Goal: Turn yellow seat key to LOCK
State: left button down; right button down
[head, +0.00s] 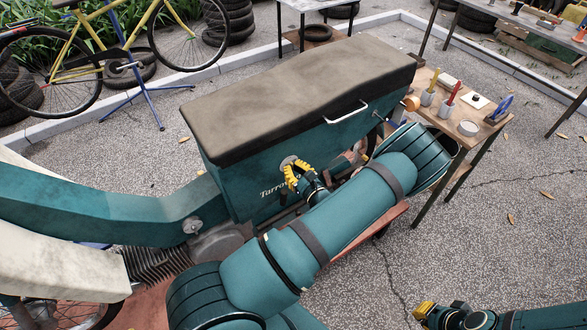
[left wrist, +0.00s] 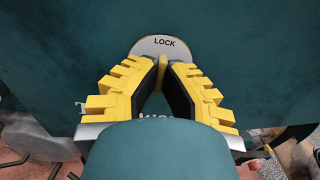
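The yellow seat key (left wrist: 162,70) stands upright in the left wrist view, in front of a pale round plate (left wrist: 165,45). The word LOCK is at the plate's top, above the key. In the head view this gripper (head: 290,174) is at the plate on the teal seat box (head: 235,178), and hides the key. My right gripper (head: 423,309) is low at right, away from the box; its opening is unclear.
A brown seat cushion (head: 310,90) with a white handle (head: 347,112) tops the box. A wooden side table (head: 470,127) with cups and small tools stands right of it. A bicycle (head: 130,50) and stacked tyres (head: 228,25) are behind. The paving at right is clear.

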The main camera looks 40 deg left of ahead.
pick_arm(q)
jog(key=c, duration=1.1)
grip_release()
jog(key=v, duration=1.2)
jog(key=shift+s, duration=0.1)
